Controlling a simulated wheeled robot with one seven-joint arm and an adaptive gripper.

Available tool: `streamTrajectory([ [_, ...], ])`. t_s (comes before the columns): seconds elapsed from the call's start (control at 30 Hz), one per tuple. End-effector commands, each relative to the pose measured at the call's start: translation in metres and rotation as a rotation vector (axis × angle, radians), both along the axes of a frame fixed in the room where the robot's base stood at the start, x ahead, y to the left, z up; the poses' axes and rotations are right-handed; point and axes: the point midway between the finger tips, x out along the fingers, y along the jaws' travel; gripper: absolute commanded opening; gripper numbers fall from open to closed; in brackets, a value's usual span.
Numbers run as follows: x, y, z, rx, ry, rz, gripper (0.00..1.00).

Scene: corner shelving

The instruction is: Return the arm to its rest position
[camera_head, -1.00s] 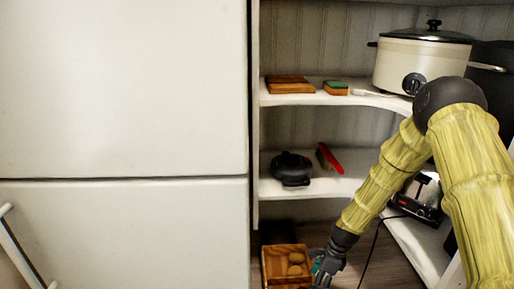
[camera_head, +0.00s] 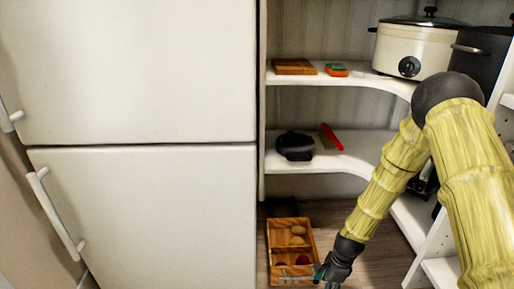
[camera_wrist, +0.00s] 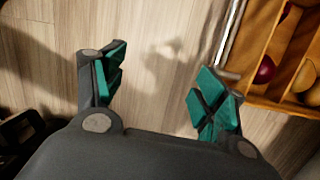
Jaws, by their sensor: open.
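My yellow arm (camera_head: 384,190) reaches down from the right side of the head view, in front of the corner shelves. My gripper (camera_head: 325,272) is low, by the near right corner of a wooden box on the floor. In the wrist view my gripper (camera_wrist: 158,88) is open, with its teal fingertips wide apart. Only bare wooden floor shows between the fingers, and nothing is held.
The wooden box (camera_head: 272,240) holds several round items; a dark red one (camera_wrist: 264,70) shows in the wrist view. A white fridge (camera_head: 150,200) stands left. Shelves hold a slow cooker (camera_head: 410,48), a black pot (camera_head: 295,146) and a red item (camera_head: 331,137).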

Motion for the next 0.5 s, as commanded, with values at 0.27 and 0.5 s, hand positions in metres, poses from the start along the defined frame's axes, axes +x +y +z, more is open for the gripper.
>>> streamTrajectory([
  [0.27,-0.072,0.003,-0.029,-0.052,-0.048,0.316,0.72],
  [0.5,-0.169,0.002,-0.046,-0.098,-0.112,0.779,0.72],
])
